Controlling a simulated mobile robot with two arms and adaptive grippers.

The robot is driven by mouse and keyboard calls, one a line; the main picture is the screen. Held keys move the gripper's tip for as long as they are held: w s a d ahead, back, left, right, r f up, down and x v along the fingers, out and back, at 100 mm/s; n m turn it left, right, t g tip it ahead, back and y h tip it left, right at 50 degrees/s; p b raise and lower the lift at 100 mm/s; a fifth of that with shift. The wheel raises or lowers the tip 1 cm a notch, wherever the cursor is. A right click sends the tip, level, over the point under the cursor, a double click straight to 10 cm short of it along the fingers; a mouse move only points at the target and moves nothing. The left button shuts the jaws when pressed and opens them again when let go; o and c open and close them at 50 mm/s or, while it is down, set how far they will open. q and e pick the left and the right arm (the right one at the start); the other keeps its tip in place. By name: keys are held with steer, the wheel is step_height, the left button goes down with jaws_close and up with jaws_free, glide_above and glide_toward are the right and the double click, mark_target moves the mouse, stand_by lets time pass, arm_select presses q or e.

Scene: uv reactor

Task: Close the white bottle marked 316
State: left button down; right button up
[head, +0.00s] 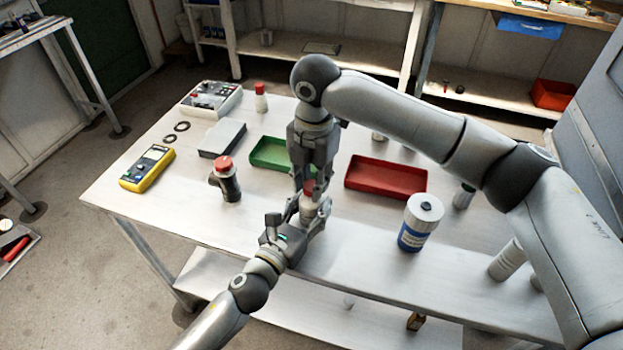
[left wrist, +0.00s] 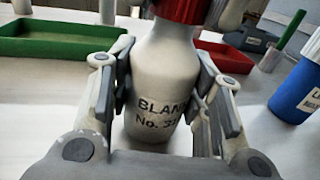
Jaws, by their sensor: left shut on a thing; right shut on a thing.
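A white bottle (left wrist: 160,70) fills the middle of the left wrist view, printed "BLANK No. 31" with the last digit partly hidden. It stands upright on the table and also shows in the head view (head: 316,209). My left gripper (head: 311,218) is shut around its body, one finger on each side. A red cap (left wrist: 186,10) is at the bottle's neck, its top cut off in that view. My right gripper (head: 308,186) comes down from above and is shut on the cap (head: 309,187). I cannot tell how tightly the cap sits.
A green tray (head: 268,164) lies behind to the left, a red tray (head: 386,192) to the right. A blue-and-white canister (head: 420,222) stands right.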

steer(key=m, duration=0.6)
steer(key=shift+a+m, duration=0.15)
steer(key=shift+m, duration=0.15)
steer(key=m, duration=1.3)
steer(key=shift+h, duration=0.3)
steer(key=m, duration=0.6)
steer(key=shift+w+m, duration=0.15)
steer(key=shift+m, duration=0.25)
steer(key=m, duration=1.2)
steer(key=shift+d+g, duration=0.2)
steer(key=shift+g, duration=0.1)
steer(key=m, duration=0.6)
steer(key=shift+m, duration=0.3)
steer(key=m, duration=0.6)
steer(key=shift+f, duration=0.1)
